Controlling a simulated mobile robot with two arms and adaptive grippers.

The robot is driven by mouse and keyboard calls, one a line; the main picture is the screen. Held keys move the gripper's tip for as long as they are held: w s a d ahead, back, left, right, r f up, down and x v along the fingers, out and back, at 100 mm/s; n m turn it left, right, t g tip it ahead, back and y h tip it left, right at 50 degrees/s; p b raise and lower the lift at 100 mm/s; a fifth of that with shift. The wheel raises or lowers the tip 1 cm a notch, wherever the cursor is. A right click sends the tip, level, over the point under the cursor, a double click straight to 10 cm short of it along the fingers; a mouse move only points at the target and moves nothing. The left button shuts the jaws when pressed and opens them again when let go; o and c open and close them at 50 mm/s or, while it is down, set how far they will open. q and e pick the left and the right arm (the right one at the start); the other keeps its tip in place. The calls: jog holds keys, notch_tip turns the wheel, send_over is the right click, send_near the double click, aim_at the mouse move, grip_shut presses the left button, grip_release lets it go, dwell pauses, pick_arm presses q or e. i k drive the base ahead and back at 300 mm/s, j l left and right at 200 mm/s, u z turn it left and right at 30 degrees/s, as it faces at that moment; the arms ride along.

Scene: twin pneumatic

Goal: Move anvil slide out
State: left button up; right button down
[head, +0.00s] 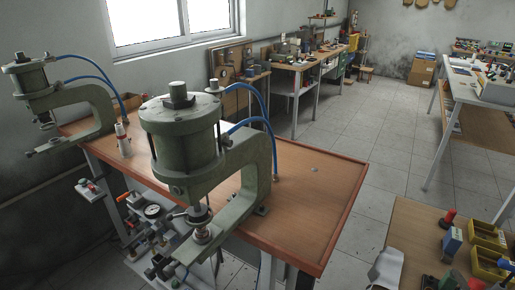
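Two green C-frame pneumatic presses stand on a wooden bench. The near press (183,135) is large in the middle of the head view, with its ram (197,195) pointing down. Below the ram, the lower arm of the frame ends in a round metal anvil part (201,234), close to the bench's front edge. The far press (33,78) is at the left, with a similar small anvil part (54,141) under its ram. I cannot tell how far either anvil slide is out. Neither of my grippers is in view.
The bench top (310,190) is clear to the right of the near press. Blue hoses (262,110) loop behind it. A gauge and valves (152,211) hang below the bench front. A lower wooden table (415,225) with yellow bins (487,236) is at the bottom right. Tiled floor lies between.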

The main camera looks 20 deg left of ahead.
aim_at(186, 255)
jog(key=j+u, duration=0.15)
jog(key=u, duration=0.35)
jog(key=j+u, duration=0.2)
jog(key=u, duration=0.25)
jog(key=k+j, duration=0.05)
